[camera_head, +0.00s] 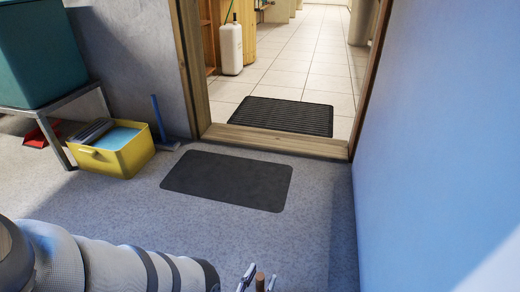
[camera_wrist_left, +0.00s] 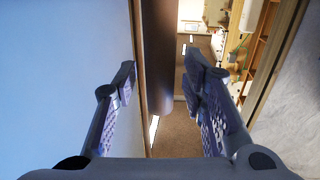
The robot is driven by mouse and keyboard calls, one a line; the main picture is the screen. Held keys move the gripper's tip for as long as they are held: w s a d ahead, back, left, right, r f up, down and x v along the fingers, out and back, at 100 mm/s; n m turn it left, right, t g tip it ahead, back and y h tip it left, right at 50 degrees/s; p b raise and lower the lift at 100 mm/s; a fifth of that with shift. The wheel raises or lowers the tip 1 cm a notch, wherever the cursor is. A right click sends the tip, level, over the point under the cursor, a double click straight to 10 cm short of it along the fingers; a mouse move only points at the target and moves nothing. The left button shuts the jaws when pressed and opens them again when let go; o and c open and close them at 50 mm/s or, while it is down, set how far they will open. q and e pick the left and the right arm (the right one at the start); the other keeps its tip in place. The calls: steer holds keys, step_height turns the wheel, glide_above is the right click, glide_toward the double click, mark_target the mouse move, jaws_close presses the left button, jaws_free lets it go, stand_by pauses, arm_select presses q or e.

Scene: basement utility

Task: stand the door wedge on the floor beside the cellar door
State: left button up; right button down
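My left gripper (camera_head: 258,282) is at the bottom edge of the head view, above the grey floor. A brown door wedge (camera_head: 260,281) shows as a small stub between its fingers, and the lower part is cut off by the frame. The cellar doorway (camera_head: 195,70) stands open ahead, with a wooden frame and sill. My right gripper is in neither view.
A dark mat (camera_head: 226,181) lies before the sill, and a ribbed mat (camera_head: 282,115) lies beyond it. A yellow bin (camera_head: 112,160) and a blue brush (camera_head: 160,125) are left of the doorway. A blue wall (camera_head: 440,150) bounds the right. Floor between mat and wall is clear.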

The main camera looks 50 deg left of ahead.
arm_select(q)
steer(key=p+v, duration=0.3)
steer(key=v, duration=0.9)
